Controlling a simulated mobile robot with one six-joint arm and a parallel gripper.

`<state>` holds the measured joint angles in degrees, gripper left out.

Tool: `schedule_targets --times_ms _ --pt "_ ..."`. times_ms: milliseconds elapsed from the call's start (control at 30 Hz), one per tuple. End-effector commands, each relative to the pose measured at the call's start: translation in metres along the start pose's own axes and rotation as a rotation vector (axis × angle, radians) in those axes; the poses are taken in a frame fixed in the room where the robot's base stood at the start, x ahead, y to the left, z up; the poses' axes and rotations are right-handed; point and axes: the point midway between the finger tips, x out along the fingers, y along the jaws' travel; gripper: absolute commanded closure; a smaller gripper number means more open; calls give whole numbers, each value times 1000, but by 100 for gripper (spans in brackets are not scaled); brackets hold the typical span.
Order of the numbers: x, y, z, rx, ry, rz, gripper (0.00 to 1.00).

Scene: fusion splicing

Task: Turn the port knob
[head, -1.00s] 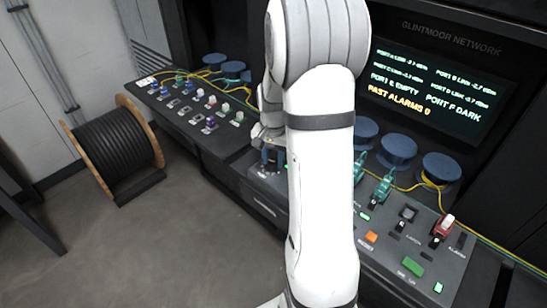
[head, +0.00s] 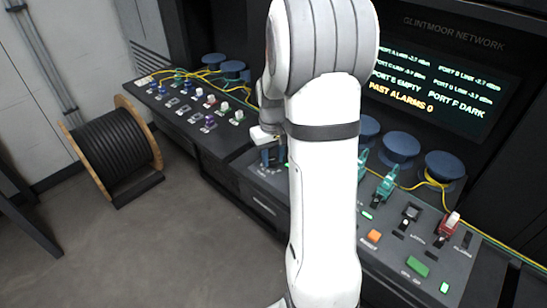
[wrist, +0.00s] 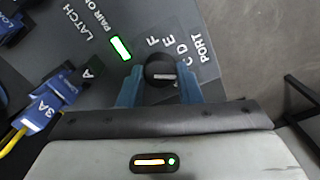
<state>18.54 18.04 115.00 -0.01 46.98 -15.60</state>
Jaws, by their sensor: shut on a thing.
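In the head view, my gripper (head: 272,156) is at the left end of the near console, partly behind my arm. The knob is hidden there.
A blue connector (wrist: 52,98) marked 3A with a yellow cable is left of the knob. A lit green indicator (wrist: 121,47) is close by. The screen (head: 438,88) reads port E empty, port F dark, past alarms 0. Teal (head: 384,184) and red (head: 447,229) connectors stand on the console.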

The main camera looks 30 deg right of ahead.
Motion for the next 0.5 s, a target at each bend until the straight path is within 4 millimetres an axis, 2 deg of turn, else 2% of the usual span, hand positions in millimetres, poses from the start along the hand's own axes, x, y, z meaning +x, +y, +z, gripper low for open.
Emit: schedule_targets --times_ms 500 --pt "-1 0 -2 -478 5 3 92"
